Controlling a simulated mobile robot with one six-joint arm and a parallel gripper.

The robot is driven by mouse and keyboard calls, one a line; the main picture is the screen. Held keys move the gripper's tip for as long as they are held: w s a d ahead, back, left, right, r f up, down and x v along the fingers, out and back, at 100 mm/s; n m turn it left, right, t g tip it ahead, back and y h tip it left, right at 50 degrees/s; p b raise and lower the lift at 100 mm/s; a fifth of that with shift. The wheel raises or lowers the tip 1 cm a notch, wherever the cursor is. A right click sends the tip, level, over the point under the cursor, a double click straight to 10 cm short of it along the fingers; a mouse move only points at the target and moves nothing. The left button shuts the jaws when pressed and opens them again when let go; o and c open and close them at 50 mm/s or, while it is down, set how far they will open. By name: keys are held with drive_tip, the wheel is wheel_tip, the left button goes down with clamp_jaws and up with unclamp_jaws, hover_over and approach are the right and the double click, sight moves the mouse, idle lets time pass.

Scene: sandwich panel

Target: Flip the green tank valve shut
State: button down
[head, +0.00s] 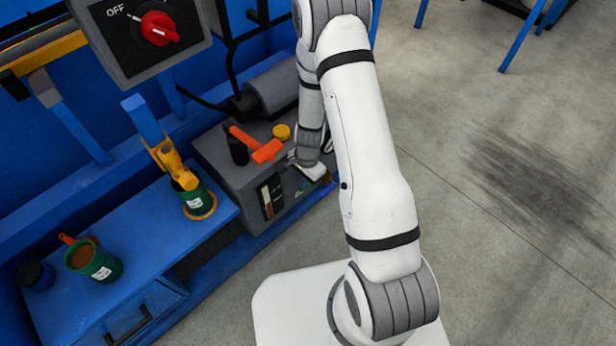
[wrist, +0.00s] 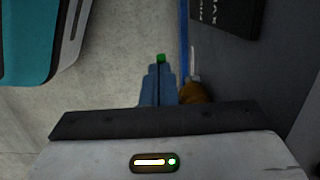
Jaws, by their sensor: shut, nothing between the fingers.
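My gripper (wrist: 159,72) is shut and empty in the wrist view, its two blue fingers together and pointing up the picture. A small green piece (wrist: 161,58) shows right at the fingertips. I cannot tell whether it is the green tank valve or whether the fingers touch it. In the head view my gripper is mostly hidden by my white arm, near the right end of the grey box. No green valve handle can be made out there.
The grey box (head: 225,160) carries an orange-red handled thing (head: 258,148). Two green cans, one nearer (head: 95,262) and one under a yellow clamp (head: 196,203), stand on the blue bench (head: 150,240). A red switch (head: 158,27) is above. A teal object (wrist: 30,40) is left in the wrist view. Floor at right is clear.

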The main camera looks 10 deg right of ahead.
drive_tip(key=shift+s+a+f, duration=0.2)
drive_tip(key=shift+a+f, duration=0.15)
drive_tip(key=shift+f, duration=0.2)
drive_tip(key=shift+b, duration=0.3)
drive_tip(key=r+p, duration=0.1)
drive_tip(key=r, duration=0.1)
drive_tip(key=r+p, duration=0.1)
drive_tip(key=r, duration=0.2)
drive_tip(key=r+p, duration=0.1)
drive_tip(key=r, duration=0.1)
drive_tip(key=shift+w+d+r+p, duration=0.2)
drive_tip(key=shift+d+r+p, duration=0.1)
drive_tip(key=shift+r+p, duration=0.05)
drive_tip(key=shift+s, duration=0.1)
